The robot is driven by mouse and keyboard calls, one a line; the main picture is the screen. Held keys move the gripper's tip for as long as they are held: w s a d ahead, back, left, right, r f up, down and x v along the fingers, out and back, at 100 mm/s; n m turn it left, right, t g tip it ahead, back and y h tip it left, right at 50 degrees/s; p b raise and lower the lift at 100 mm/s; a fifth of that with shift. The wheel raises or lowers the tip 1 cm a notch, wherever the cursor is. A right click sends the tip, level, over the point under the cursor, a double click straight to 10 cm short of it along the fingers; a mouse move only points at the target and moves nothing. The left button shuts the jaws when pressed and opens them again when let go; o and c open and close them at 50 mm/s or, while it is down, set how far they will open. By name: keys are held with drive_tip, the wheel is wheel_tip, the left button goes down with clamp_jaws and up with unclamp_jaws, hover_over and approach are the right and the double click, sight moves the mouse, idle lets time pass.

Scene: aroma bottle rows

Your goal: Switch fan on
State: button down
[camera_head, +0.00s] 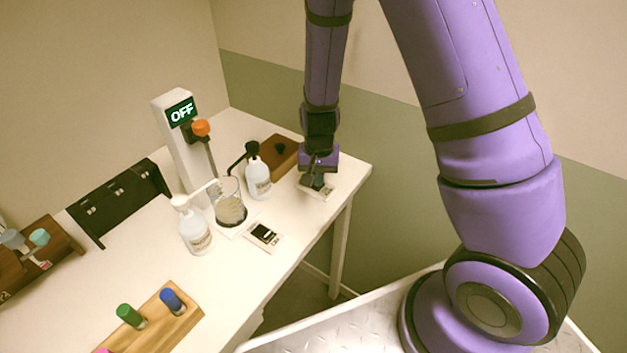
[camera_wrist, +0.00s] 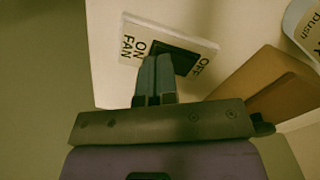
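The fan switch (camera_wrist: 178,47) is a white plate with a dark rocker, labelled "ON FAN" at one end and "OFF" at the other. It lies at the right end of the white table, partly under my gripper in the head view (camera_head: 326,194). My gripper (camera_wrist: 154,60) is shut and empty, its two fingers side by side. The fingertips are over the rocker, near its ON end; I cannot tell whether they touch it. The fingers hide part of the rocker, so its tilt is unclear. No fan is clearly identifiable.
A white tower (camera_head: 186,150) has a screen reading "OFF". Pump bottles (camera_head: 194,230) (camera_head: 258,178), a glass beaker (camera_head: 230,205) and another small switch plate (camera_head: 264,236) stand left of my gripper. A wooden block (camera_head: 277,152) is close behind the fan switch.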

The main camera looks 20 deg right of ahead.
drive_tip(key=shift+r, duration=3.45)
